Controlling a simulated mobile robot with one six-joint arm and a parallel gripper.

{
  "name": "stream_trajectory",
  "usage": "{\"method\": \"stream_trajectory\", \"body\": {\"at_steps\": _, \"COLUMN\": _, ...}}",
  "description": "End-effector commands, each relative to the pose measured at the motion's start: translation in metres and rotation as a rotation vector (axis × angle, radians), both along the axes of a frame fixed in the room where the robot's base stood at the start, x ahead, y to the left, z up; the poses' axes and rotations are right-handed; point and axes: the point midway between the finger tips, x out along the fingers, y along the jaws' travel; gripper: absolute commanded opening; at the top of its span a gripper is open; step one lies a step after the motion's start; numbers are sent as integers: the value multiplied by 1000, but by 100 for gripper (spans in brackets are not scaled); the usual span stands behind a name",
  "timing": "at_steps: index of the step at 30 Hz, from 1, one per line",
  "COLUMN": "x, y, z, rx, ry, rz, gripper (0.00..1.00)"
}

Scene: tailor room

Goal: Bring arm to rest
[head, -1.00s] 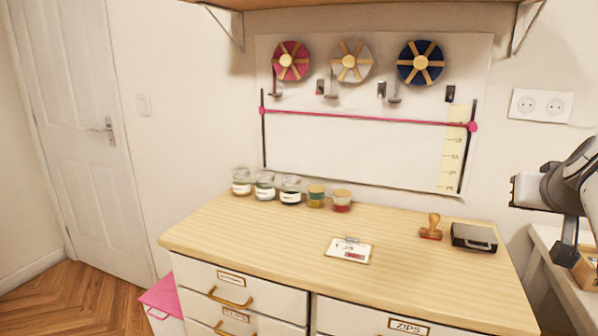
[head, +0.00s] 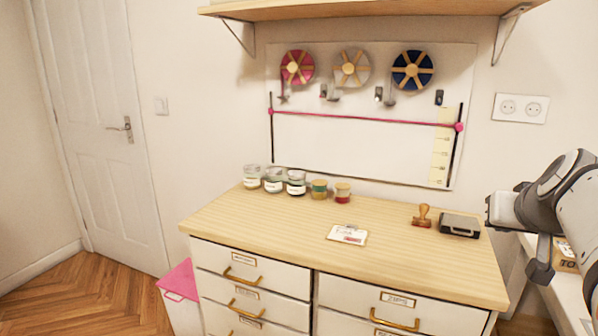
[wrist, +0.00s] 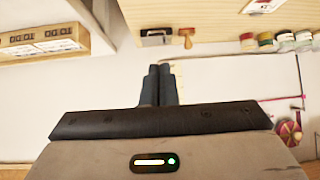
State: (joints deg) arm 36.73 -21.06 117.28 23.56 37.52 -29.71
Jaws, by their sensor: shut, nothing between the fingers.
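My gripper (wrist: 159,86) shows in the wrist view with its two dark fingers together and nothing between them. In the head view my arm is folded at the right edge, and the gripper end (head: 541,272) hangs down there, partly cut off by the link. It is to the right of the wooden dresser top (head: 290,220), apart from it and touching nothing that I can see.
On the dresser are a black box (head: 460,226), a wooden stamp (head: 422,216), a card (head: 347,235) and several jars (head: 296,182). Ribbon spools (head: 412,70) hang on the wall board. A wooden shelf (head: 370,12) is above. A pink-lidded bin (head: 181,283) stands at left.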

Motion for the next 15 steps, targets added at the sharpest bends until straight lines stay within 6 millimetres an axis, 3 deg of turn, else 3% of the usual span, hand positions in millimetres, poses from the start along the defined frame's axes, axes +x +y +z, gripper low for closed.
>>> {"method": "stream_trajectory", "body": {"at_steps": 9, "x": -10, "y": 79, "z": -16, "rx": 89, "ry": 177, "rz": 127, "gripper": 0}}
{"method": "stream_trajectory", "body": {"at_steps": 15, "x": -49, "y": 154, "z": -33, "rx": 129, "ry": 398, "rz": 248, "gripper": 0}}
